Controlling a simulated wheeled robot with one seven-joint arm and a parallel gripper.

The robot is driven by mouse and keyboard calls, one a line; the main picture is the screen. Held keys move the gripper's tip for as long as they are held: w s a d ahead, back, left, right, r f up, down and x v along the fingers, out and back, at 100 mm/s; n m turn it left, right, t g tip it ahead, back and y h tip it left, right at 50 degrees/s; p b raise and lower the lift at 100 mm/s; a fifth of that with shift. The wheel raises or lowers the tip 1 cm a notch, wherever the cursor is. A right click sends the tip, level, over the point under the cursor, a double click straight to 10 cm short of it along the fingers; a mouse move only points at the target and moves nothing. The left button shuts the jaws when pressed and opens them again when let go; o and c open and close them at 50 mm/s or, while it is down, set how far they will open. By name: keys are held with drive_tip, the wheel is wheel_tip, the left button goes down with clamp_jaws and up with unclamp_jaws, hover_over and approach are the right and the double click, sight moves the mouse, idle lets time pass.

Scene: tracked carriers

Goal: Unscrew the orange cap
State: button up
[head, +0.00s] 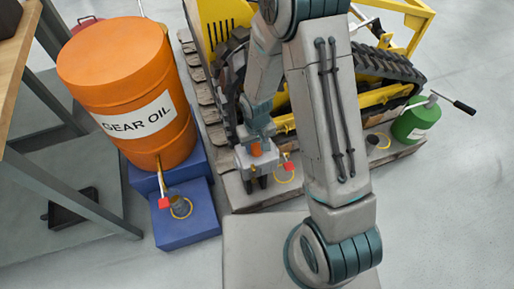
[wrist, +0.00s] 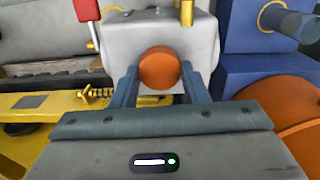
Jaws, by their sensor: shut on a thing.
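The orange cap (wrist: 159,68) sits on the front of a light grey housing (wrist: 190,38) in the wrist view. My gripper (wrist: 160,78) has one blue-grey finger on each side of the cap and is shut on it. In the head view the cap (head: 256,149) shows as a small orange spot on the housing (head: 262,163), under my gripper (head: 257,146). My fingers are mostly hidden there. Whether the cap has turned or lifted cannot be told.
An orange gear oil drum (head: 125,90) stands on blue steps (head: 184,228) at the left. The yellow tracked carrier (head: 400,98) is behind my arm. A red lever (head: 289,167) is close to the housing. A green can (head: 415,122) stands at the right.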

drive_tip(key=n+p, duration=0.1)
drive_tip(key=n, duration=0.4)
drive_tip(key=shift+r, duration=0.1)
drive_tip(key=n, duration=0.4)
drive_tip(key=shift+p, duration=0.3)
drive_tip(key=n+p, duration=0.2)
drive_tip(key=n, duration=0.4)
drive_tip(key=n+p, duration=0.1)
drive_tip(key=n, duration=0.3)
drive_tip(key=shift+d, duration=0.1)
